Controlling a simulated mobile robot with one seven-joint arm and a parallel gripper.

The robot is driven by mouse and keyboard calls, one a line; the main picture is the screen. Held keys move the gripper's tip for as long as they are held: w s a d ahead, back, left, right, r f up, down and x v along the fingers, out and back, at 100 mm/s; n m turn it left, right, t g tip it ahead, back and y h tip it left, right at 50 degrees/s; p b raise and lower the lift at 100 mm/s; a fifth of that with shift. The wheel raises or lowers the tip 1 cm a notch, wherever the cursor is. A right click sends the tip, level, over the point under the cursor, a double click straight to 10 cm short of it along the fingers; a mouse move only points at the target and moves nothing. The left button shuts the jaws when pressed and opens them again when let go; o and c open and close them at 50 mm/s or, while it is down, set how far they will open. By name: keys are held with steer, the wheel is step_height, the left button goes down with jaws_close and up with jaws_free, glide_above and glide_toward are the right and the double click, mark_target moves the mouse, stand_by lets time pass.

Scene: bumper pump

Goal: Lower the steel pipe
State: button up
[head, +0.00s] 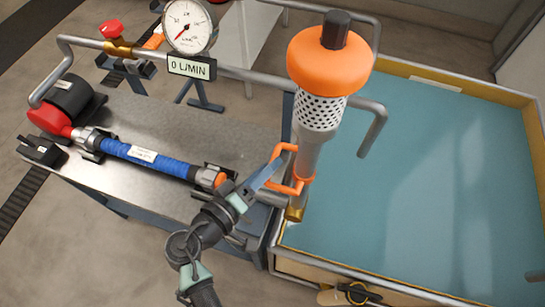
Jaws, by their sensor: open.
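An upright grey steel pipe (308,157) stands at the left edge of the water tank. A perforated white strainer (320,112) and an orange float with a dark cap (330,62) sit at its top. An orange bracket handle (297,187) is around its lower part, with a brass end (294,214) below. My gripper (279,180) is open at the left side of the handle, its fingers overlapping it in the picture. I cannot tell whether they touch. A second, long grey pipe (240,74) runs across above the bench and bends down over the tank.
The tank (440,180) of blue-green water fills the right side. A metal bench (180,120) at left holds a blue hose (150,156) with a red end fitting. A gauge (187,25) sits on the long pipe, above a "0 L/MIN" display (192,67).

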steer(key=shift+x, duration=1.3)
jaws_close()
stand_by(0.5)
